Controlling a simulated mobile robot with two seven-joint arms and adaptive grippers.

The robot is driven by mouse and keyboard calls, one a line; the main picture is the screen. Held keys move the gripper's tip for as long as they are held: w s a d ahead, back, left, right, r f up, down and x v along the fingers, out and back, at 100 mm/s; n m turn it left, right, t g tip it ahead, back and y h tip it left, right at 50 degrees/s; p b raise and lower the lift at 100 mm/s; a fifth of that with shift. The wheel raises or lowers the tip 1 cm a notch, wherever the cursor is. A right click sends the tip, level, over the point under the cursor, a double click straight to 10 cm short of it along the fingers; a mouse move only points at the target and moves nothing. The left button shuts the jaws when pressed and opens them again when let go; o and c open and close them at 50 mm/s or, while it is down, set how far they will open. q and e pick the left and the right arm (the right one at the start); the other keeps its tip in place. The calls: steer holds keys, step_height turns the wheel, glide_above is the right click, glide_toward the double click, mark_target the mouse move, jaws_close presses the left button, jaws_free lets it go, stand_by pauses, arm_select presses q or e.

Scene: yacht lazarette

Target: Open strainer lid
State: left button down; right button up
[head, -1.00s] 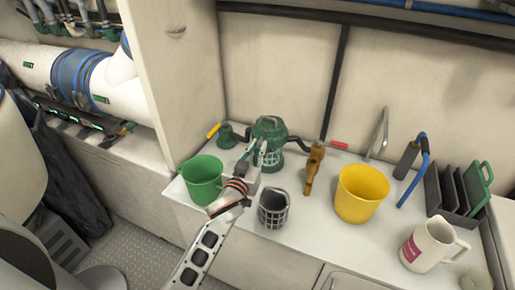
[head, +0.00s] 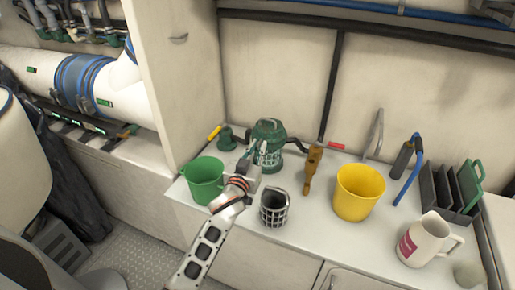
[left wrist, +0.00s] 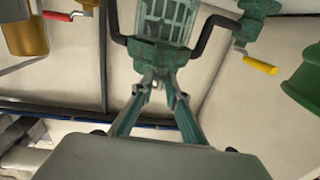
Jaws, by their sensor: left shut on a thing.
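The strainer (head: 268,140) is a green-topped, cage-like body standing at the back of the white counter, with dark pipes on both sides. In the left wrist view the strainer (left wrist: 172,18) appears upside down, with its clear caged body at the top. Its green lid (left wrist: 158,52) faces my fingers. My left gripper (head: 258,152) is at the front of the strainer. In the left wrist view the left gripper (left wrist: 154,78) has its fingertips close together on the lid's edge, shut on it. The lid looks seated on the body. My right gripper is out of view.
A green bucket (head: 203,182) stands left of my arm and a dark basket (head: 274,208) right of it. A brass-coloured valve (head: 312,168) with a red handle, a yellow bucket (head: 359,193), a mug (head: 426,240) and a rack (head: 448,190) stand further right.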

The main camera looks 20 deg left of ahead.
arm_select(q)
steer(key=shift+w+r, duration=0.25)
steer(key=shift+r, duration=0.6)
steer(key=c, duration=2)
jaws_free()
steer(key=shift+f, duration=0.35)
steer(key=shift+s+f, duration=0.1)
steer(key=shift+s, duration=0.05)
steer(key=s, duration=1.1)
steer(key=shift+s+a, duration=0.1)
steer(key=shift+s, duration=0.3)
